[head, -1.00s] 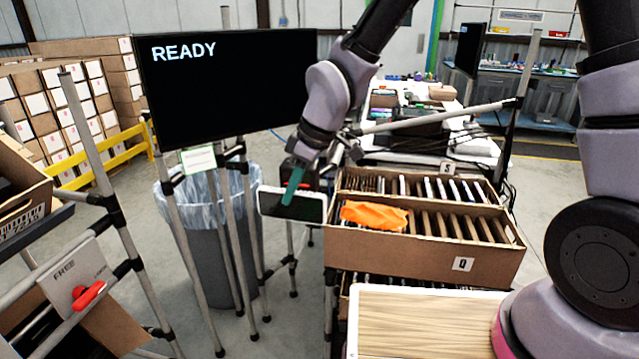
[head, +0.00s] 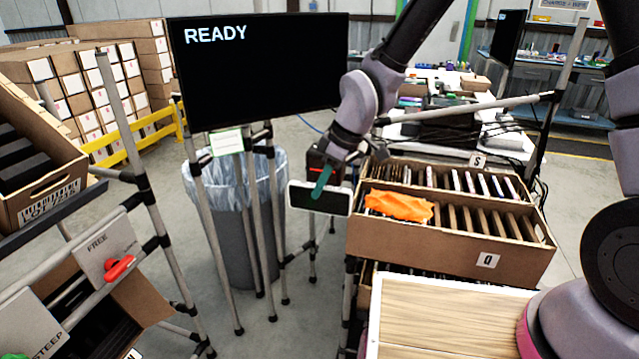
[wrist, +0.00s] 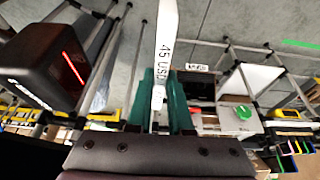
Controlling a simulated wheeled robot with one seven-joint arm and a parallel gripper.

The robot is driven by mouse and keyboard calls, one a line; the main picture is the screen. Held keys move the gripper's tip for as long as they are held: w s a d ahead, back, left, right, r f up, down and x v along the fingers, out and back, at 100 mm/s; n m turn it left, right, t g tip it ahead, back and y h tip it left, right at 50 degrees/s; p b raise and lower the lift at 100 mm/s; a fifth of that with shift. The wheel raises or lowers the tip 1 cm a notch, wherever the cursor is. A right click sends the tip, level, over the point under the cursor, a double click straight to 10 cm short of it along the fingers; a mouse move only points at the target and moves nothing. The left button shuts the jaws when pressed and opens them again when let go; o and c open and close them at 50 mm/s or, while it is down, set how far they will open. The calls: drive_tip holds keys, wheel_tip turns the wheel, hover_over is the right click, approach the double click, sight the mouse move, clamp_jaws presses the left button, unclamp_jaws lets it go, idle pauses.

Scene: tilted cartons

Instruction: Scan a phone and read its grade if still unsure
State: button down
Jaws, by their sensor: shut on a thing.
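My gripper (head: 322,182) has teal fingers and is shut on a phone (head: 300,196). The phone has a white edge and a dark face turned to the head camera; it is held in the air, lying long side across. In the wrist view the phone (wrist: 166,40) shows edge-on between the fingers, with small print along it. A black scanner (head: 318,162) with a red light line stands just behind my gripper; it also shows at the left of the wrist view (wrist: 40,62), apart from the phone. The monitor (head: 260,75) reads READY. No grade shows on it.
Carton Q (head: 450,245), with slots and an orange cloth (head: 400,206), is right of the phone. A wooden-topped board (head: 450,320) is in front. A lined bin (head: 240,225) stands behind poles.

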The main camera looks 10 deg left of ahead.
wheel_tip(320, 180, up, 20)
idle(0.5)
idle(2.1)
